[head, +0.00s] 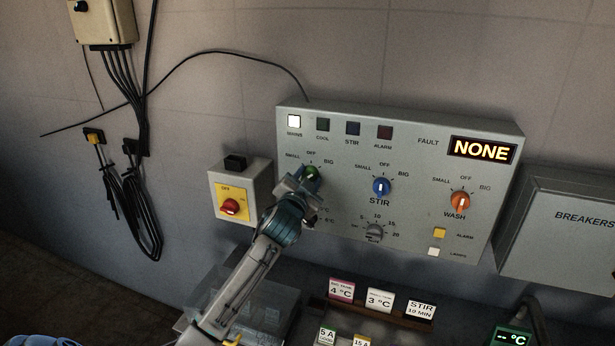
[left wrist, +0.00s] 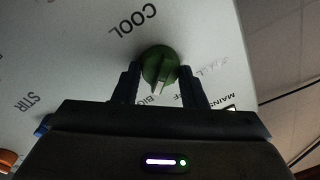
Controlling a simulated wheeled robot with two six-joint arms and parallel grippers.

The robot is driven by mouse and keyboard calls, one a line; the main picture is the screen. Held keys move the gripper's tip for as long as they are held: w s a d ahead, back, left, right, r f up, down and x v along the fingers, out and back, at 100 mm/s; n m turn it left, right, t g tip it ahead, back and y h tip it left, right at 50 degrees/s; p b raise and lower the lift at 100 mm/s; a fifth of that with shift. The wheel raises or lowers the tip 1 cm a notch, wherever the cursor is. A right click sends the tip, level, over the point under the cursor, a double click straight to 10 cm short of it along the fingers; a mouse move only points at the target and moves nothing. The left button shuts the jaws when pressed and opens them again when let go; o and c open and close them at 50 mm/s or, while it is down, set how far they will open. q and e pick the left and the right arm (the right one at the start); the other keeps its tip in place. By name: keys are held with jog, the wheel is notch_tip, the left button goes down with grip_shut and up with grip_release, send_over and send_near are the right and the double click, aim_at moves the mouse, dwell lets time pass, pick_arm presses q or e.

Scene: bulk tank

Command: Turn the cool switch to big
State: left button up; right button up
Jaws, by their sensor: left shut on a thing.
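The cool switch is a green round knob (left wrist: 160,67) with a pale pointer, on the grey control panel (head: 420,215). In the left wrist view its pointer faces down the picture, close to the BIG label; the COOL label is above it. The green knob (head: 312,172) also shows in the head view, partly hidden by my gripper. My left gripper (left wrist: 159,82) has one finger on each side of the knob and is shut on it. The left gripper (head: 302,181) reaches up to the panel from below in the head view.
The blue STIR knob (head: 381,187) and orange WASH knob (head: 460,201) are to the right on the panel. A yellow-plated isolator box (head: 258,183) is close on the left. Small label cards (head: 380,300) stand below the panel. The display reads NONE (head: 482,150).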

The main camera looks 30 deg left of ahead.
dwell(0.4)
pick_arm(q)
jog(key=o, duration=1)
jog(key=b+v, duration=0.3)
jog(key=v, duration=0.7)
jog(key=shift+s+b, duration=0.4)
jog(key=shift+d+f, duration=0.15)
